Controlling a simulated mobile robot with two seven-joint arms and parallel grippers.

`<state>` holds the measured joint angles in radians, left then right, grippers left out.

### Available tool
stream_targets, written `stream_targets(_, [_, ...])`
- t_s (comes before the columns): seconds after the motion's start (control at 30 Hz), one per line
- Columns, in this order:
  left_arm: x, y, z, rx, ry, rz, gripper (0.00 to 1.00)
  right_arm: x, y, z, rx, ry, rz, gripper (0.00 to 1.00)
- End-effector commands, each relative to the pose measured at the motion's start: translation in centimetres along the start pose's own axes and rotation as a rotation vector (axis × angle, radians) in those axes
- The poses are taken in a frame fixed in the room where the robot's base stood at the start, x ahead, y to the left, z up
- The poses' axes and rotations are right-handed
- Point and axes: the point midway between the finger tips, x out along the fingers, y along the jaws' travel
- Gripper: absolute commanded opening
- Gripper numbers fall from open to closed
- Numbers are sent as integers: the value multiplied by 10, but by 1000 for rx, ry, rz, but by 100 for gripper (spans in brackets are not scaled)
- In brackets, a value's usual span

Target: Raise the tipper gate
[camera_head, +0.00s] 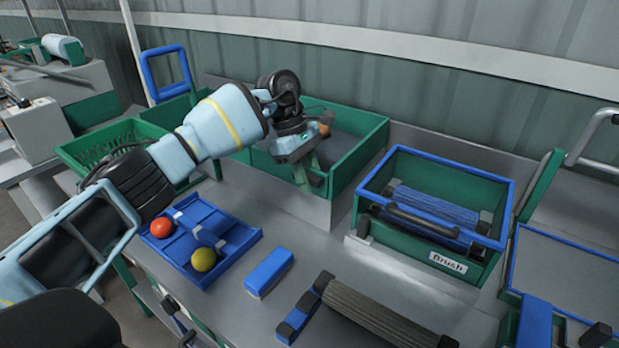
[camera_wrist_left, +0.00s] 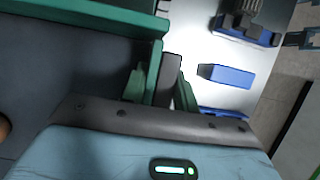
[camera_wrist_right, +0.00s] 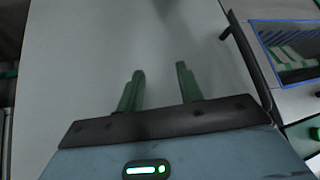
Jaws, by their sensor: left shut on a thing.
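The tipper is a green open-topped bin (camera_head: 362,165) with a grey inside, at the back middle of the head view. My left gripper (camera_head: 312,178) reaches down at its near edge. In the left wrist view my left gripper (camera_wrist_left: 163,92) is shut on a dark grey upright piece (camera_wrist_left: 172,68), which looks like the gate's handle, beside a green wall. The gate itself is mostly hidden by the gripper. My right gripper (camera_wrist_right: 158,90) is open and empty above a plain grey surface in the right wrist view; the head view does not show it.
A blue tray (camera_head: 228,262) holds a red and a yellow ball. A blue block (camera_head: 268,272), a grey roller (camera_head: 375,315) and a green box labelled Brush (camera_head: 405,228) stand on the bench. A green basket (camera_head: 85,160) is at left.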

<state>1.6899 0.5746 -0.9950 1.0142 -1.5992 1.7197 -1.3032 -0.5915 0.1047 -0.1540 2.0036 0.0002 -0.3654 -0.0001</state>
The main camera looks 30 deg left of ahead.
Motion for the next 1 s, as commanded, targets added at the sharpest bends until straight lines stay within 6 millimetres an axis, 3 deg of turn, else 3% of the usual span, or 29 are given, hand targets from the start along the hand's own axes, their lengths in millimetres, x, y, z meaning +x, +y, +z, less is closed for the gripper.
stream_targets(0.03, [9, -5, -3, -5, 6, -31, 6, 0, 0, 2, 0, -3, -1, 36])
stream_targets(0.3, [9, -5, -3, -4, 7, -30, 6, -1, 0, 4, -2, -9, -2, 36])
stream_targets(0.33, [9, -5, -3, -4, 7, -30, 31, -1, 0, 5, -2, -10, -2, 36])
stream_targets(0.43, [8, -5, -3, -4, 6, -28, 42, -2, 0, 6, -2, -12, -2, 36])
stream_targets(0.87, [2, -3, -2, -2, 5, -15, 42, -3, 0, 9, -2, -18, -3, 36])
stream_targets(1.0, [-10, -2, -2, -2, 5, -13, 42, -2, 0, 12, -2, -22, -3, 36])
